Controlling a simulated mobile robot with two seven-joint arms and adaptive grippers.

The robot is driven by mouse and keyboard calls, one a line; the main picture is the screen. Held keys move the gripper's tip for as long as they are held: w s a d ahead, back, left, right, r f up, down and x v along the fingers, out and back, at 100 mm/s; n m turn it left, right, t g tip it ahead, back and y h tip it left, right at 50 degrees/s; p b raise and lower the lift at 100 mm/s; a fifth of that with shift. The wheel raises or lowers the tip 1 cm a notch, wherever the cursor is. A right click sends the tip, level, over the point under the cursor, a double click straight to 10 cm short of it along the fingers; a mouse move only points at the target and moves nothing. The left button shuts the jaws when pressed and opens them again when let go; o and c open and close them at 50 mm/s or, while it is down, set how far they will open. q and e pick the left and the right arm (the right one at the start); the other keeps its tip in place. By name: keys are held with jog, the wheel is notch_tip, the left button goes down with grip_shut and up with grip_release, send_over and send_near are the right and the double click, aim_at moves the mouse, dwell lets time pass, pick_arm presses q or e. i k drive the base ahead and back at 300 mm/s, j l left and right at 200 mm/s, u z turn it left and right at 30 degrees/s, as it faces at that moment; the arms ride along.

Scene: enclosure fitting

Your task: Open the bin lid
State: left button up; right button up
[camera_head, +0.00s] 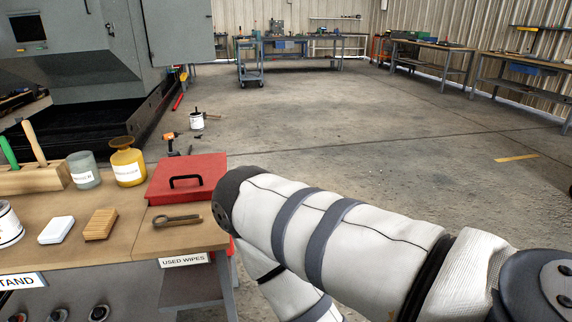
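The red bin lid (189,172) with a black handle (186,181) lies flat and looks shut at the right end of the bench. A label reading "USED WIPES" (185,260) is on the bench front below it. My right gripper is out of sight. My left gripper and arm do not show.
A drill (172,140) stands behind the lid. The floor beyond is mostly open.

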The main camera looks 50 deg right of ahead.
aim_at(199, 173)
jog(key=z, duration=0.85)
